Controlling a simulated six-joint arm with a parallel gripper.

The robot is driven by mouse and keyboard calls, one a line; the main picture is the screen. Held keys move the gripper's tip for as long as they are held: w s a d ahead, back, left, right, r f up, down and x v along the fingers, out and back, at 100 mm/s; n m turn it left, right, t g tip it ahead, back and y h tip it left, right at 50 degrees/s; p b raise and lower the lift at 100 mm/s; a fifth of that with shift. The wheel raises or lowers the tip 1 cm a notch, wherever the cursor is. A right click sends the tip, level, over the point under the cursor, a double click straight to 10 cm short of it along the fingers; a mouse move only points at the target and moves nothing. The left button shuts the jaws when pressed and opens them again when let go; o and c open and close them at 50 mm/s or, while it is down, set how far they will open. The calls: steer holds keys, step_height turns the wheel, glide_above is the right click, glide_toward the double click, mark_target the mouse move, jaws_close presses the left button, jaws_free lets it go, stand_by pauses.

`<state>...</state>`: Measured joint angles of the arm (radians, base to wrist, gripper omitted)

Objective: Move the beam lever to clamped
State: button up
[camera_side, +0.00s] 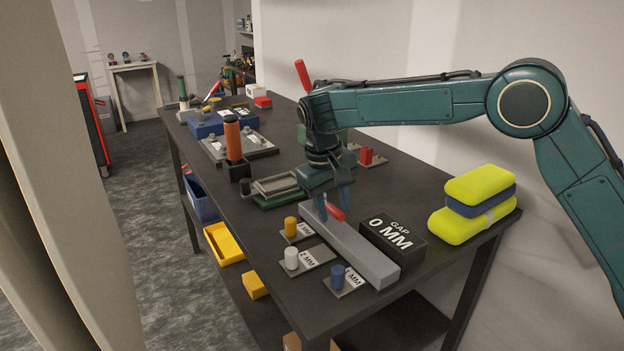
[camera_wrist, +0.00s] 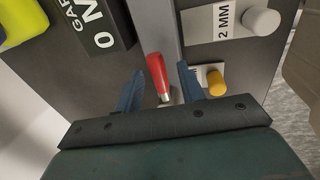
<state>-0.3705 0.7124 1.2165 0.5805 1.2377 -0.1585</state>
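The beam lever has a red handle (camera_side: 335,212) and sits at the far end of a long grey beam (camera_side: 352,252). In the wrist view the red handle (camera_wrist: 157,73) lies between the two blue fingers, with a small gap on each side. My gripper (camera_side: 334,205) is open and points down around the handle; it also shows in the wrist view (camera_wrist: 160,75). The handle leans over at a slant. The lever's base is mostly hidden by the fingers. A black block reading "GAP 0 MM" (camera_side: 392,242) stands beside the beam.
Yellow (camera_side: 290,226), white (camera_side: 291,257) and blue (camera_side: 338,276) pegs on labelled plates stand left of the beam. Stacked yellow and blue pads (camera_side: 472,207) lie at the right. An orange-handled tool (camera_side: 233,138) stands farther back. Another red handle (camera_side: 303,76) rises behind my arm.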

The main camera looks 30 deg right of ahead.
steer(key=shift+d, duration=0.15)
stand_by(0.3)
